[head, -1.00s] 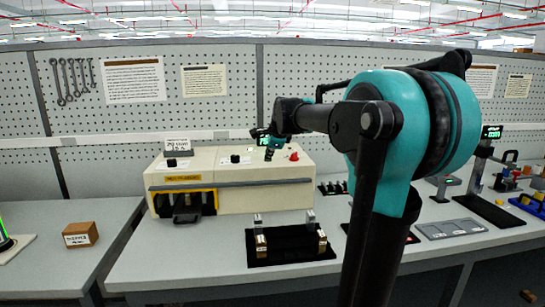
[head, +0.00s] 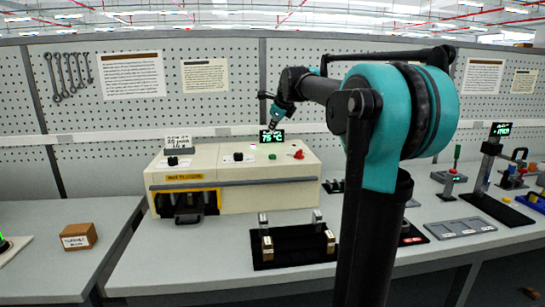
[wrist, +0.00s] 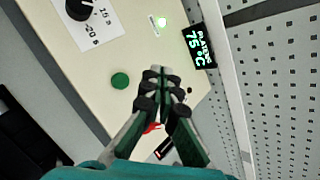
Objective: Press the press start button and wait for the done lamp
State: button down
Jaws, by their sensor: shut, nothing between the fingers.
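The cream press (head: 262,195) stands on the bench with controls on its top. A round green button (wrist: 120,80) shows in the wrist view, and as a small green spot (head: 271,156) in the head view. My gripper (wrist: 160,75) is shut and empty. In the head view my gripper (head: 276,114) is raised above the press, apart from the button.
A red knob (head: 299,154) sits at the panel's right; part of it shows behind my fingers. Black dials (head: 238,156) are to the left. A black tray (head: 292,247) with metal parts lies in front of the press. A pegboard wall (head: 225,110) stands behind.

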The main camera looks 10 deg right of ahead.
aim_at(273, 156)
jog(key=shift+f, duration=4.1)
jog(key=shift+f, duration=0.15)
jog(key=shift+f, duration=0.25)
jog(key=shift+f, duration=0.45)
jog(key=shift+r, duration=0.9)
jog(key=shift+r, duration=2.5)
